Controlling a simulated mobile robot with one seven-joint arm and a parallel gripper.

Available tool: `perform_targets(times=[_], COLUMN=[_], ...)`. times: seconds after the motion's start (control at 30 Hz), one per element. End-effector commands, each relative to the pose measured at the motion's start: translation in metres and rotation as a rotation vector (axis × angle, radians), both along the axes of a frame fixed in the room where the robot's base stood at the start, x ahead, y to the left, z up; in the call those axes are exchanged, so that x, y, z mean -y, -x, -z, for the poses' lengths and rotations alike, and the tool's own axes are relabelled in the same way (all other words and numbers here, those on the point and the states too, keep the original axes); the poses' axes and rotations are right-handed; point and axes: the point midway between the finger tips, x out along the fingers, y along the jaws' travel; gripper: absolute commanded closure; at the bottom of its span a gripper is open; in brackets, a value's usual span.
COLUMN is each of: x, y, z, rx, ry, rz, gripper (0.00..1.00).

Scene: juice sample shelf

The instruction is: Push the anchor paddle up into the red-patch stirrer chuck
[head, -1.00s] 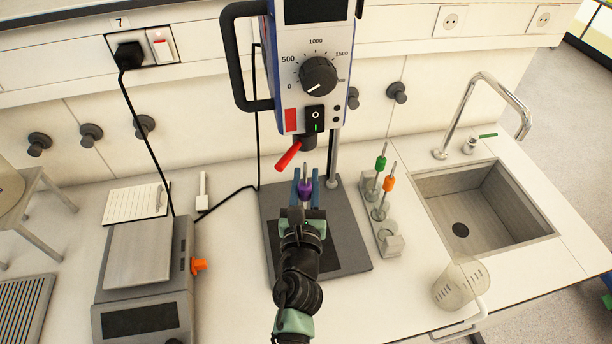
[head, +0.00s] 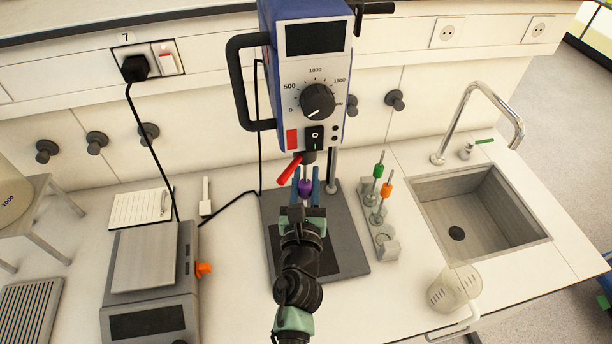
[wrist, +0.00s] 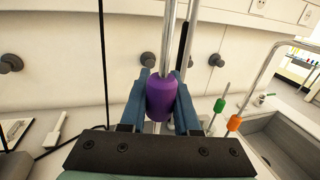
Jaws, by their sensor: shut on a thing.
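The stirrer (head: 318,80) is a blue and grey unit with a dial and a red patch (head: 292,138) on its front. Its dark chuck (head: 308,157) with a red lever (head: 289,170) hangs below. My gripper (head: 305,190) is shut on the purple collar of the anchor paddle (head: 305,186), under the chuck. In the wrist view, the purple collar (wrist: 161,98) sits upright between the blue fingers (wrist: 160,95), with a metal shaft rising above it. The paddle's lower end is hidden by my gripper. Whether the shaft tip is inside the chuck cannot be told.
The stirrer's dark base plate (head: 346,240) lies below my arm, with its upright post behind. A rack (head: 386,248) with green-collared and orange-collared paddles stands to the right, near the sink (head: 480,215) and beaker (head: 453,288). A balance (head: 150,262) stands left.

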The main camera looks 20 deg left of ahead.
Motion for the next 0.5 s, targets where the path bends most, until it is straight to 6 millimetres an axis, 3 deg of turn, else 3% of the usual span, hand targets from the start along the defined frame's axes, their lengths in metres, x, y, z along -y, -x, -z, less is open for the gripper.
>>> perform_targets(times=[0.5], x=[0.000], y=[0.000], z=[-0.012], rx=[0.001], ry=[-0.001], rz=[0.000], gripper=[1.00])
